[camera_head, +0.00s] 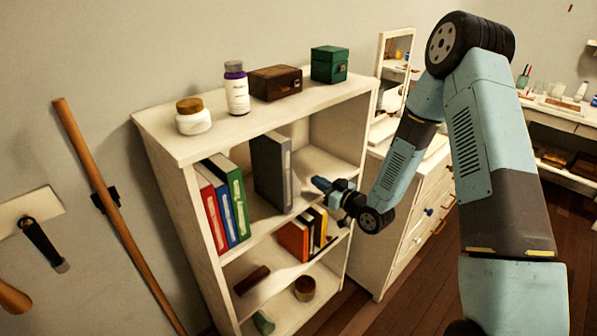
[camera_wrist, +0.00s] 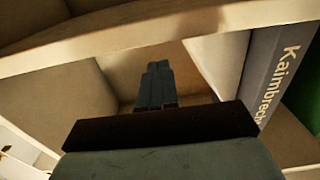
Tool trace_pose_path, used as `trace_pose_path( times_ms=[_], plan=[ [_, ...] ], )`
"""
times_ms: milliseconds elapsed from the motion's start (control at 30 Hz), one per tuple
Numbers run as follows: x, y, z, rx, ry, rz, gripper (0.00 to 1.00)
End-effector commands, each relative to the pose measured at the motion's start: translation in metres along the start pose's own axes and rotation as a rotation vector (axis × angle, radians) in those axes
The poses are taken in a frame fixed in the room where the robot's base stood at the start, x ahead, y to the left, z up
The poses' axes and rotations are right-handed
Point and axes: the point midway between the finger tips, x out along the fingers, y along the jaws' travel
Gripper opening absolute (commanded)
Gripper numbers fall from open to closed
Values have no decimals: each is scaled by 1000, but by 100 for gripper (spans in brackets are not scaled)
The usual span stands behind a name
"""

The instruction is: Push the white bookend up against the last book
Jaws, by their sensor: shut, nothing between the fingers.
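The grey book (camera_head: 268,172) stands upright on the upper shelf, apart from the green book (camera_head: 233,190) to its left. In the wrist view the grey book (camera_wrist: 278,75) is at the right with its lettered spine showing. A pale upright panel beside it, apparently the white bookend (camera_wrist: 222,62), stands between the book and my fingers; I cannot tell whether they touch. In the head view I cannot pick out the bookend behind the grey book. My gripper (camera_head: 320,184) is shut and empty, right of the grey book, its fingers (camera_wrist: 155,85) pointing into the shelf bay.
Blue (camera_head: 225,205) and red (camera_head: 211,212) books stand at the shelf's left end. A jar (camera_head: 193,118), bottle (camera_head: 237,90), brown box (camera_head: 275,83) and green box (camera_head: 329,65) stand on top. The bookcase's right side wall (camera_head: 358,150) is close to my gripper.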

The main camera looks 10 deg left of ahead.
Motion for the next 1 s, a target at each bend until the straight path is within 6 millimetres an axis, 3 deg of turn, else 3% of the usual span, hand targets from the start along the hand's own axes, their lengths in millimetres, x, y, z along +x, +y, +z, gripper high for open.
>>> trace_pose_path(
  times_ms=[1000],
  plan=[
    [-76, 0, 0, 0, 0, 0, 0]
  ],
)
